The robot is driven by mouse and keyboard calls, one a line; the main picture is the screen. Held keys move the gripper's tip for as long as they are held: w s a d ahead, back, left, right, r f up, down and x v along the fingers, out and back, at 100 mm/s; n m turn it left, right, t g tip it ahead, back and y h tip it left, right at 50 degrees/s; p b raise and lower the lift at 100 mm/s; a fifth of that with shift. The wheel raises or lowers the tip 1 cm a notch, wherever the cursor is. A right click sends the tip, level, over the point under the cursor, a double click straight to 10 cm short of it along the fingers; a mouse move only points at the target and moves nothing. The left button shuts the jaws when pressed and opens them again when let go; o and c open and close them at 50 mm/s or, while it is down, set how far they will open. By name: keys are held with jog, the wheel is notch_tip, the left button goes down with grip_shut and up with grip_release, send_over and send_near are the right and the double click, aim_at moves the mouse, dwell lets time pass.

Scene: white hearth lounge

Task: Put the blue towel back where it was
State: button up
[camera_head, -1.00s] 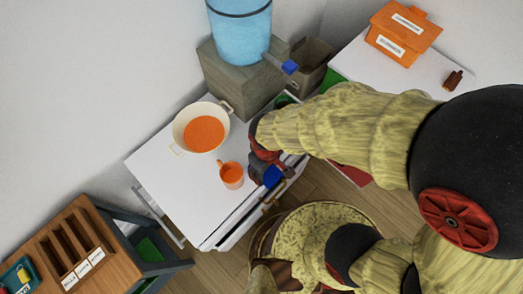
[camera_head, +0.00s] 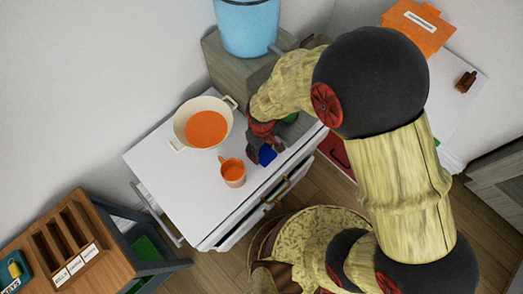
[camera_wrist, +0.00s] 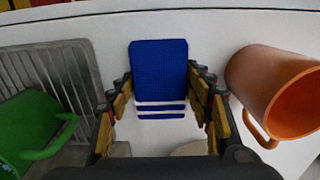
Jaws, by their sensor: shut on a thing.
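My gripper (camera_head: 262,146) is over the white counter top (camera_head: 175,205), to the right of the orange mug. It is shut on the blue towel (camera_head: 267,155). In the wrist view the towel (camera_wrist: 158,65) is blue with white stripes near its lower end, and it sits between my fingers (camera_wrist: 160,88). I cannot tell whether its lower side touches the counter. My arm hides part of the area behind the gripper.
The orange mug (camera_wrist: 275,90) is close on the right in the wrist view. A green mug (camera_wrist: 28,130) lies by a metal rack (camera_wrist: 72,75) on the left. A cream pot (camera_head: 180,125) with orange contents stands behind. A wooden organizer (camera_head: 105,265) is at lower left.

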jog(key=shift+f, duration=0.25)
jog(key=shift+f, duration=0.15)
jog(key=o, duration=1.1)
